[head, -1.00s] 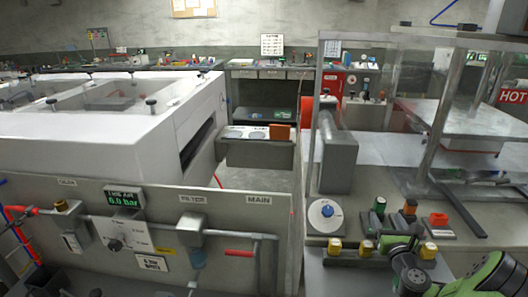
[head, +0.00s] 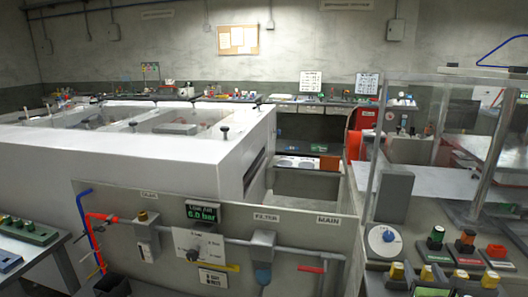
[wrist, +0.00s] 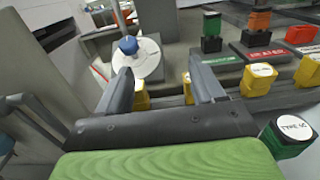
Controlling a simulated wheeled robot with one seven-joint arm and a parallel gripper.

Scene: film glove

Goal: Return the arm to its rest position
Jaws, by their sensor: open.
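My gripper (wrist: 163,90) shows in the wrist view with its two dark fingers apart and nothing between them. A yellow block (wrist: 140,95) is partly hidden behind the left finger. A dial with a blue knob (wrist: 130,46) lies beyond the fingertips. In the head view the arm and gripper are out of the picture.
A panel with pipes (head: 205,215) and a "6.0 bar" display (head: 203,212) stands in front. A white enclosure (head: 120,160) is behind it. At the right, a bench holds a dial (head: 384,240), yellow blocks (head: 397,271) and coloured blocks (head: 467,238). A clear-walled frame (head: 440,150) stands behind.

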